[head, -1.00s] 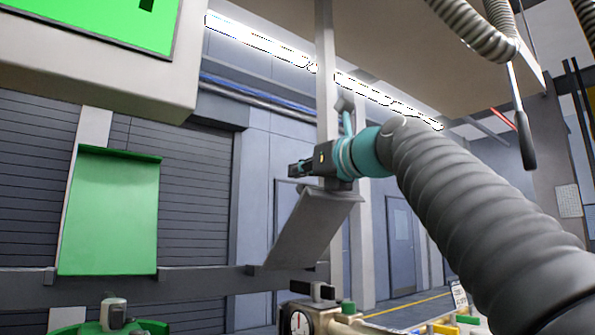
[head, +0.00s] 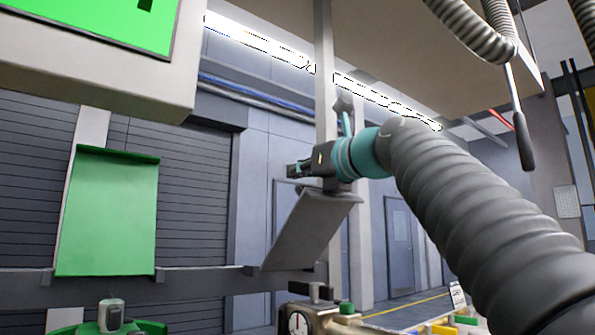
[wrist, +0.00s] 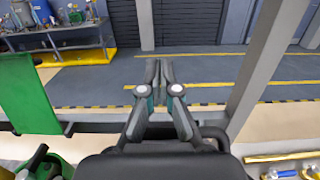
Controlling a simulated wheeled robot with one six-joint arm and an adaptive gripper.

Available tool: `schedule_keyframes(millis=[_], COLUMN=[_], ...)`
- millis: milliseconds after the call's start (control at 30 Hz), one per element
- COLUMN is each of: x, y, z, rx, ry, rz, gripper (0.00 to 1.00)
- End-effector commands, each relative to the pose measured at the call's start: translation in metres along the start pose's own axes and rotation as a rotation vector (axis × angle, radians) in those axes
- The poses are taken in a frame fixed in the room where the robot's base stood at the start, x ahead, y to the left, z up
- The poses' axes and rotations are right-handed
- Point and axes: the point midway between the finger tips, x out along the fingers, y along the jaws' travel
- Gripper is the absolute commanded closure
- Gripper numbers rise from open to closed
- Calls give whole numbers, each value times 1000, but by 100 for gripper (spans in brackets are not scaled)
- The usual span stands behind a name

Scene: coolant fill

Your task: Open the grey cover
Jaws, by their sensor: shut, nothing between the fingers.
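The grey cover (head: 308,232) is a flat grey panel in the head view. It stands tilted up from the dark rail, with its lower edge at the rail and its upper edge up and to the right. My gripper (head: 293,168) is just above the cover's upper edge, pointing left. I cannot tell whether it touches the cover. In the wrist view my gripper (wrist: 160,66) shows its two fingers together with nothing between them. The cover cannot be made out in the wrist view; my gripper's body fills the bottom middle.
A green cover (head: 108,212) stands upright at the left on the dark rail (head: 200,281). A grey post (head: 325,70) rises behind my gripper. A gauge (head: 297,323) and fittings sit below the grey cover. A light overhead housing (head: 110,98) hangs at the upper left.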

Motion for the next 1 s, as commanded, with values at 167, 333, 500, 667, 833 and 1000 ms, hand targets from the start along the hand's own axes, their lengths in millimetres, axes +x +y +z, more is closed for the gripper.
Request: schedule_keyframes(millis=[167, 333, 500, 667, 833, 1000], x=[-16, -47, -81, -103, -116, -120], y=[0, -1, -1, -1, 0, 0], z=[1, 1, 1, 0, 0, 0], rx=[0, -1, 0, 0, 0, -1], ry=[-1, -1, -1, -1, -1, 0], rz=[-3, -6, -5, -4, -2, 0], gripper=[100, 100, 100, 100, 100, 100])
